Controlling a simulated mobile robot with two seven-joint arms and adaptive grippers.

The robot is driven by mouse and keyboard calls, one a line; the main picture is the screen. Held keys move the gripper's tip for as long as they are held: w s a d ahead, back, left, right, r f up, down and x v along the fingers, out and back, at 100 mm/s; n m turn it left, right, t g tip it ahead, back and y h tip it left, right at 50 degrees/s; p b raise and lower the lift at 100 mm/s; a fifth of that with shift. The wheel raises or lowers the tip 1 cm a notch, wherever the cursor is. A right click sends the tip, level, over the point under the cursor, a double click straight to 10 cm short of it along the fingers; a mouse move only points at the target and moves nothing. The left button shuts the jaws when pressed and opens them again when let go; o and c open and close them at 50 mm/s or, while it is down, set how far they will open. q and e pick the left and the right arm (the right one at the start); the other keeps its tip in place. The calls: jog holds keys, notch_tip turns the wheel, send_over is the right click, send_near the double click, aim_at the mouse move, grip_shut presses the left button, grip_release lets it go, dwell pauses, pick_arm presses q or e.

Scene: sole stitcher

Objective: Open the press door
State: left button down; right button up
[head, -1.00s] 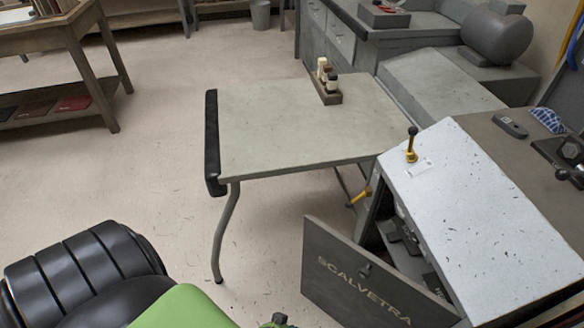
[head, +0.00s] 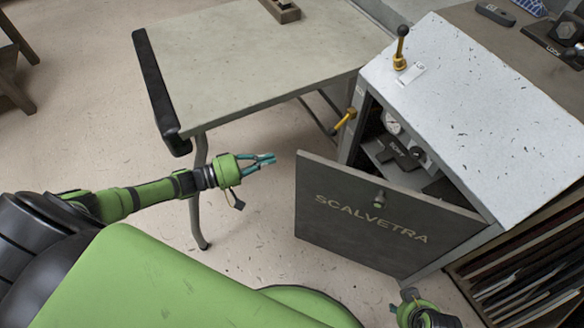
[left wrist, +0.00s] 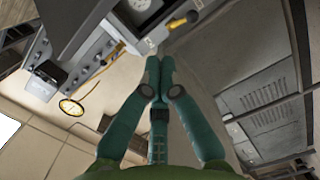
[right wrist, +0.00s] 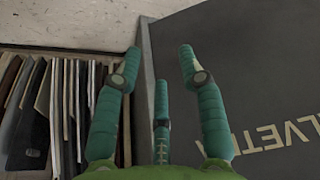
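The press door is a dark grey panel (head: 345,220) lettered SCALVETRA. It stands ajar, its left edge swung clear of the grey press cabinet (head: 480,110), with part of the dark interior and a round gauge (head: 392,123) showing. A small round fitting (head: 380,199) is on the door. My left gripper (head: 272,160) is left of the door's free edge, apart from it. In the left wrist view its fingers (left wrist: 160,72) are together and empty. My right gripper (head: 408,296) is low by the door's bottom right. In the right wrist view its fingers (right wrist: 158,65) are spread, with the door (right wrist: 240,70) beyond; contact cannot be told.
A pale table (head: 250,60) with a black padded edge stands behind my left arm. A yellow-handled lever (head: 343,122) juts from the cabinet's left side. A rack of upright sheets (head: 530,260) is at the right. Open floor lies left of the door.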

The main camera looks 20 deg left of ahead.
pick_arm(q)
jog(key=w+d+r+n+g+h+b, duration=0.1)
jog(key=w+d+r+h+b, duration=0.1)
jog(key=w+d, duration=0.45)
jog(key=shift+s+d+p, duration=0.25)
jog(key=shift+s+p, duration=0.15)
jog(key=shift+s, duration=1)
jog(key=shift+s+d+p, duration=0.2)
jog(key=shift+s+p, duration=0.15)
jog(key=shift+s, duration=1.05)
pick_arm(e)
jog(key=shift+v, duration=1.2)
